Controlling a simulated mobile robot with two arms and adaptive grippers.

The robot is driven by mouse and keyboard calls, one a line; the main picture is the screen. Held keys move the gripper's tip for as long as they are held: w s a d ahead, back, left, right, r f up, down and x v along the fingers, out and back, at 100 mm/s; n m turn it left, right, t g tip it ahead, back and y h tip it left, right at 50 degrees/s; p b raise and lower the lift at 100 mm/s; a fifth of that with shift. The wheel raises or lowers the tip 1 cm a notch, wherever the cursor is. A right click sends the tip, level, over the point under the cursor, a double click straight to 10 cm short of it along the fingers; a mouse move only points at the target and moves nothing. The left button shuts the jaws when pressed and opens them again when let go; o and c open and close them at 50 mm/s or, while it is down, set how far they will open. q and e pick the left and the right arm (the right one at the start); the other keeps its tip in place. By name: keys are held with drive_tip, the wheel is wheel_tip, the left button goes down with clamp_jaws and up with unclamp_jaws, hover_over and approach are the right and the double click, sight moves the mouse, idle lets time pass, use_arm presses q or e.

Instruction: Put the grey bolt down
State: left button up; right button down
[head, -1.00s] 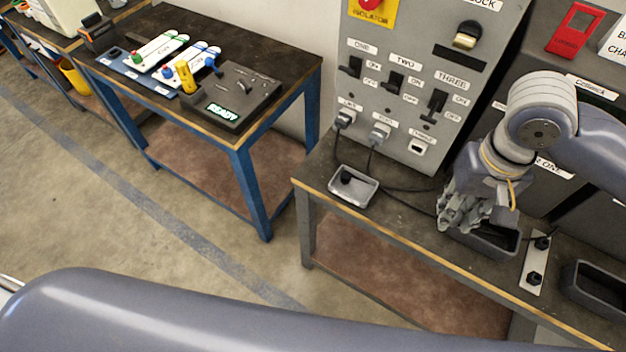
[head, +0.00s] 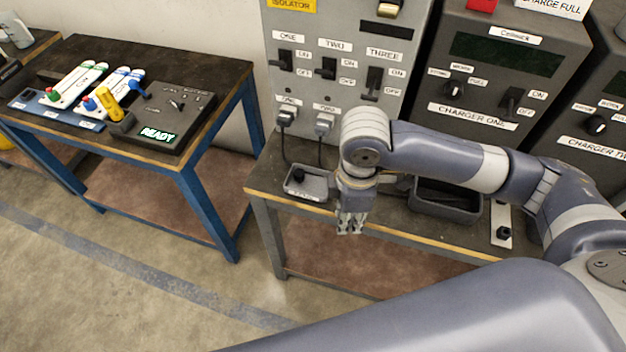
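My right gripper (head: 350,222) points down at the front edge of the grey bench, just right of a small light-grey tray (head: 318,187). Its fingers are close together, but I cannot tell whether a bolt is between them. I cannot make out a grey bolt anywhere. A small dark knob-like piece (head: 299,175) is in the small tray's left part. A larger dark grey bin (head: 440,211) stands to the right of the gripper. My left gripper is not in view.
A white plate (head: 501,216) with dark fittings lies right of the bin. The switch panel (head: 335,30) and charger one (head: 483,80) stand behind the bench. Cables run from the panel sockets close behind the small tray. A blue-legged table (head: 215,84) stands at left.

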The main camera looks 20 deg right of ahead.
drive_tip(key=w, duration=0.5)
drive_tip(key=w+a+f+p, duration=0.1)
drive_tip(key=w, duration=0.8)
drive_tip(key=shift+w+a+f+p, duration=0.15)
drive_tip(key=shift+w+a+p, duration=0.25)
wheel_tip(320, 180, down, 3)
drive_tip(key=shift+s+r+p, duration=0.1)
drive_tip(key=shift+p, duration=0.35)
drive_tip(key=shift+f, duration=0.4)
drive_tip(key=shift+f, duration=0.1)
drive_tip(key=c, duration=1.4)
unclamp_jaws()
drive_tip(key=shift+o, duration=0.2)
wheel_tip(320, 180, up, 12)
drive_tip(key=b, duration=0.1)
drive_tip(key=shift+r+b, duration=0.2)
drive_tip(key=shift+b, duration=0.2)
drive_tip(key=shift+f, duration=0.1)
